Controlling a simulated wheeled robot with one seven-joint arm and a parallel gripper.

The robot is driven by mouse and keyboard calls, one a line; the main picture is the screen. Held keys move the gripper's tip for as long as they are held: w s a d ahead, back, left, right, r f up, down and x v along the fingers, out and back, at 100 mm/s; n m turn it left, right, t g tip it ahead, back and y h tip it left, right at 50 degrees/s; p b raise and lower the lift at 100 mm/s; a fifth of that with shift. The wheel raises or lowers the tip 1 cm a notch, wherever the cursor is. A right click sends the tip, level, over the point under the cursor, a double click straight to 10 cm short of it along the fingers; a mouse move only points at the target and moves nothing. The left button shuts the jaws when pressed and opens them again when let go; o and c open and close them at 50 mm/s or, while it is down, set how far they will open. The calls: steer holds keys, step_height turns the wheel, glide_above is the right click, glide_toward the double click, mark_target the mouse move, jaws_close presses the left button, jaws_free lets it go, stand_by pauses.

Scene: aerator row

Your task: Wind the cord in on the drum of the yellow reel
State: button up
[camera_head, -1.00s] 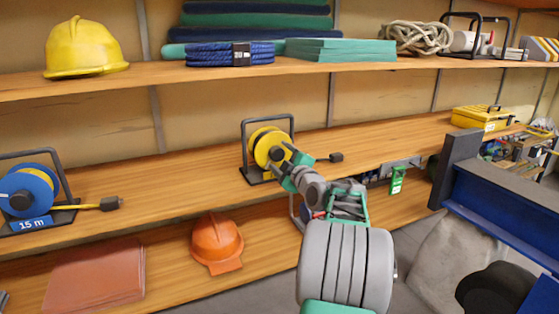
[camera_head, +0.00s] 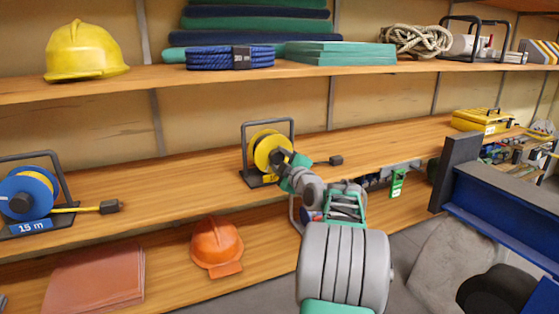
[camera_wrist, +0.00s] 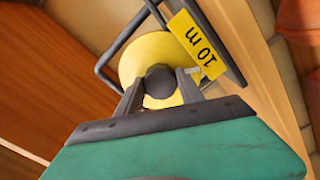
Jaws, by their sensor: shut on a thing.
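The yellow reel (camera_head: 262,147) stands in its dark frame on the middle shelf, its drum facing out. It also shows in the wrist view (camera_wrist: 149,50), with a yellow "10 m" tag (camera_wrist: 198,45) on its frame. My gripper (camera_head: 283,158) is at the front of the drum. In the wrist view my gripper (camera_wrist: 160,92) has its fingers on both sides of a dark round knob (camera_wrist: 160,80) in front of the drum, and is shut on it. The cord's dark plug (camera_head: 336,160) lies on the shelf to the right. My gripper hides most of the cord.
A blue reel (camera_head: 27,194) with a "15 m" tag and a plug stands at the left of the same shelf. An orange helmet (camera_head: 217,246) is on the shelf below. A yellow toolbox (camera_head: 482,120) is at the right.

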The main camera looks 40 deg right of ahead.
steer(key=shift+c, duration=0.9)
